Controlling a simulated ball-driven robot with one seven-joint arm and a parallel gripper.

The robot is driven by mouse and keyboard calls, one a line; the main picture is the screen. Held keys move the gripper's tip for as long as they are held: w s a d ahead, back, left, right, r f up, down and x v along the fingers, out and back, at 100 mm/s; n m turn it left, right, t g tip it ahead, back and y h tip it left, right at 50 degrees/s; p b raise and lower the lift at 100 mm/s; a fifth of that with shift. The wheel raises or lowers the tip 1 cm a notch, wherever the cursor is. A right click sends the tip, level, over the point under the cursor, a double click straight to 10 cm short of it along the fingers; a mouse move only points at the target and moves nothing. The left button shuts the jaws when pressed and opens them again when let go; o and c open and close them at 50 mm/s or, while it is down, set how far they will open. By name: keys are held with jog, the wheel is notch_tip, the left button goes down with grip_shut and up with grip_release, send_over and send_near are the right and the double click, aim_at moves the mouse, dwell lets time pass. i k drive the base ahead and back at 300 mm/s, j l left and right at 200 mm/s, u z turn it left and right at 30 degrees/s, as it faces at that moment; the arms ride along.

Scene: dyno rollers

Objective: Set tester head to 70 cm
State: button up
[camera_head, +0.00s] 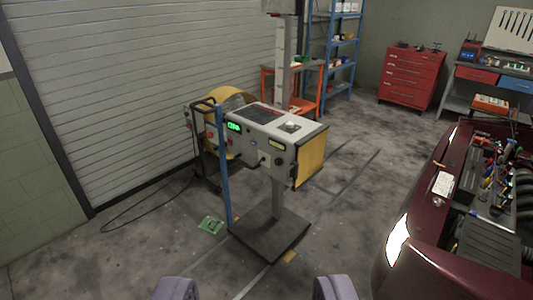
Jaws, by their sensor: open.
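The tester head (262,137) is a grey box with a yellow side, carried on a grey upright post (282,70) in the middle of the view. Its lit green display (234,127) is too small to read, so I cannot tell the height. The post stands on a dark square base plate (270,234) on the floor. My gripper (254,288) shows at the bottom edge as two purple-grey fingers set wide apart. It is open and empty, well short of the tester.
A maroon car (423,232) with its engine bay exposed stands at right. A green item (210,225) lies on the floor. A red tool chest (410,77) and blue shelf (343,45) stand behind. Floor at left front is clear apart from a cable.

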aim_at(242, 148)
jog(key=i, duration=0.55)
jog(key=i+u, duration=0.1)
jog(key=i, duration=0.45)
jog(key=i+l+u, duration=0.1)
jog(key=i, duration=0.4)
jog(key=i+l, duration=0.15)
jog(key=i, duration=0.4)
jog(key=i+l+u, duration=0.1)
jog(key=i, duration=0.45)
jog(key=i+l, duration=0.15)
jog(key=i, duration=0.35)
jog(key=u, duration=0.05)
